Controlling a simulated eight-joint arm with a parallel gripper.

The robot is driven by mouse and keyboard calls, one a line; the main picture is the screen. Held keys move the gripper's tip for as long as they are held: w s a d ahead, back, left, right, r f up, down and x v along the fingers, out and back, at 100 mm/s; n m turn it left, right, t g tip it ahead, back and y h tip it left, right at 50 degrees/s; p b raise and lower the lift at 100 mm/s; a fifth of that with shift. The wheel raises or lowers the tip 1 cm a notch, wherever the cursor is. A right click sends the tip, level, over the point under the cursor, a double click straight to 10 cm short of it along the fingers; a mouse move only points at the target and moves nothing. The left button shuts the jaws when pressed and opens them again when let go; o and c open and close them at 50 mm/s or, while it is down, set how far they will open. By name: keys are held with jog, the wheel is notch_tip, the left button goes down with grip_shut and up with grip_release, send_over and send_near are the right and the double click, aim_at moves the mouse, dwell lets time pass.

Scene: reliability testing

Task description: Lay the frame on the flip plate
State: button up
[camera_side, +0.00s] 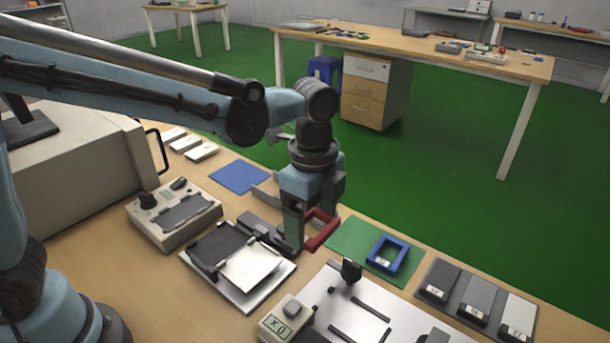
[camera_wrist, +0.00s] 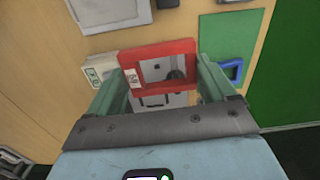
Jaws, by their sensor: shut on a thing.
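My gripper (camera_side: 305,225) is shut on a red frame (camera_side: 320,230) and holds it above the bench. In the wrist view the red frame (camera_wrist: 184,49) spans between the two fingers, with a white label on its left side. A silver-edged plate (camera_side: 252,306) carrying a dark panel and a white sheet lies just left of and below the gripper; it looks like the flip plate. The held frame is apart from it, to its right. Part of this plate seems to show at the top left of the wrist view (camera_wrist: 110,14).
A blue frame (camera_side: 374,259) lies on a green mat (camera_side: 348,234) to the right. A metal plate (camera_side: 397,323) with dark bars and a black knob is in front, beside a small display box (camera_side: 275,326). Labelled blocks (camera_side: 474,303) stand at right. A control box (camera_side: 165,222) is at left.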

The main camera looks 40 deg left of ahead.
send_over(252, 264)
notch_tip(252, 264, down, 2)
jog(key=shift+f, duration=0.15)
jog(key=shift+s+f, duration=0.1)
jog(key=shift+f, duration=2.05)
jog(key=shift+f, duration=0.45)
jog(key=o, duration=0.8)
jog(key=shift+o, duration=0.2)
jog(key=shift+r, duration=0.15)
jog(key=shift+r, duration=2.85)
